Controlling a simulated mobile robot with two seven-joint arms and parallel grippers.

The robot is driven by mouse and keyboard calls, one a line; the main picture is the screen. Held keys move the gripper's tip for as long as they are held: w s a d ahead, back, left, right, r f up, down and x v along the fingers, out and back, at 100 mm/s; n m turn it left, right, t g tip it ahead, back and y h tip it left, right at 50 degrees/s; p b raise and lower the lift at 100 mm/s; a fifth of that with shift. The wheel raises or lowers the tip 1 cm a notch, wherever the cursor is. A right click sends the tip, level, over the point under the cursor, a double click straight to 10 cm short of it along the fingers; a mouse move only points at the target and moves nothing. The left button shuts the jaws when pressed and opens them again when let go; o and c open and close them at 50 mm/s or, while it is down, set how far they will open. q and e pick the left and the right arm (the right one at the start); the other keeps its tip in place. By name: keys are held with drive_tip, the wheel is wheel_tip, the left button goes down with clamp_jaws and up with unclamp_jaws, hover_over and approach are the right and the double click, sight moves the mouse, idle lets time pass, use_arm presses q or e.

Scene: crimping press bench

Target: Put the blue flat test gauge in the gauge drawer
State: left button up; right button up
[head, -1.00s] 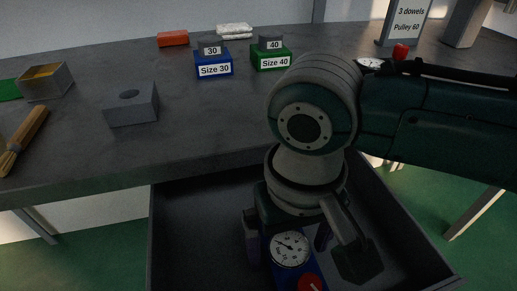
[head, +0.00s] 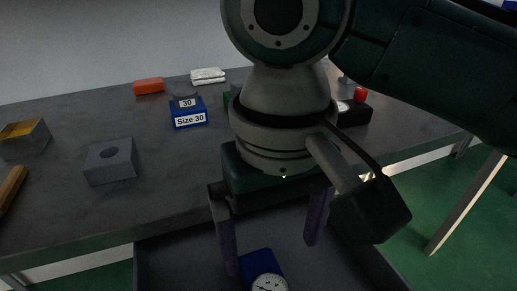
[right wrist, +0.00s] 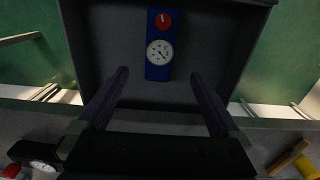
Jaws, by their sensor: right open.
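The blue flat test gauge (head: 262,265) with a white dial lies in the open gauge drawer (head: 182,262), partly cut off by the lower picture edge. In the right wrist view the whole gauge (right wrist: 158,72), with its red knob and dial, lies flat on the drawer floor (right wrist: 110,60). My right gripper (head: 272,258) is open and empty above the drawer, its two fingers wide apart. In the right wrist view its fingertips (right wrist: 158,75) stand either side of the gauge's line, clear of it. My left gripper is not in view.
On the bench (head: 80,215) are a grey block with a hole (head: 110,165), a blue Size 30 block (head: 188,114), an orange block (head: 149,86), and a white piece (head: 208,76). A dark dial device with a red knob (head: 355,110) stands at the right. An open box (head: 24,140) stands at the left.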

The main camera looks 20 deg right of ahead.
drive_tip(key=s+a+f+n+t+y, duration=0.1)
drive_tip(key=s+a+f+n+y, duration=0.15)
drive_tip(key=s+a, duration=0.2)
drive_tip(key=s+d+t+h, duration=0.1)
drive_tip(key=s+d, duration=0.3)
drive_tip(key=d, duration=0.3)
drive_tip(key=s+d+t+h, duration=0.1)
drive_tip(key=s+d, duration=0.2)
drive_tip(key=d, duration=0.4)
drive_tip(key=shift+s+f+m+t, duration=0.15)
drive_tip(key=shift+s+m+t, duration=0.15)
drive_tip(key=shift+s+m, duration=0.15)
